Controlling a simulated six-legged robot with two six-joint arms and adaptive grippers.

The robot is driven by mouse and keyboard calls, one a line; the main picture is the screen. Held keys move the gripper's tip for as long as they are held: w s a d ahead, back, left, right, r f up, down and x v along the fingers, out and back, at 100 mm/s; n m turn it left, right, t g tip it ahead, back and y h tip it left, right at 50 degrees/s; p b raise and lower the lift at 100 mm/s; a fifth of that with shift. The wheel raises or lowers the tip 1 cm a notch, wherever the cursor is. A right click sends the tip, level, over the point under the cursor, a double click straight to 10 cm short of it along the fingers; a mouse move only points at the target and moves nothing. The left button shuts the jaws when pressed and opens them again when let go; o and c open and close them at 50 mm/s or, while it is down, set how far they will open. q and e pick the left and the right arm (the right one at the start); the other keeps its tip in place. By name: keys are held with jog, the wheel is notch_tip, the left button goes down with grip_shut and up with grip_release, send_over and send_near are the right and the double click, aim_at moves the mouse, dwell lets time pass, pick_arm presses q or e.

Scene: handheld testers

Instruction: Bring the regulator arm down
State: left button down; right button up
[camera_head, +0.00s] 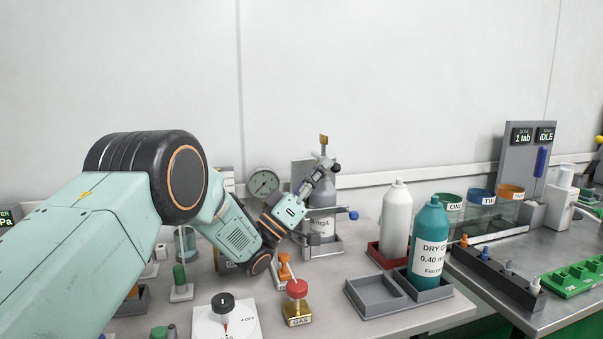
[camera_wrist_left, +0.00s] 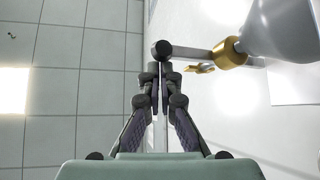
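The grey gas cylinder (camera_head: 321,192) stands upright in a metal stand at the back of the table. The regulator arm is a grey bar (camera_wrist_left: 190,51) with a black ball at its end. It runs from a gold collar (camera_wrist_left: 231,53) on the cylinder (camera_wrist_left: 287,28); the ball also shows in the head view (camera_head: 336,167). My left gripper (camera_head: 323,165) is at the cylinder's top. In the wrist view its fingers (camera_wrist_left: 161,72) converge to a narrow gap, right by the ball; I see nothing gripped. Whether they touch the ball is unclear. My right gripper is out of view.
A round gauge (camera_head: 263,184) stands left of the cylinder. White (camera_head: 396,222) and teal (camera_head: 429,245) bottles stand right, beside an empty grey tray (camera_head: 375,292).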

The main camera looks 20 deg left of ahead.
pick_arm(q)
jog(key=s+a, duration=0.8)
jog(key=s, duration=0.1)
jog(key=shift+s+f, duration=0.2)
jog(key=shift+a+f, duration=0.1)
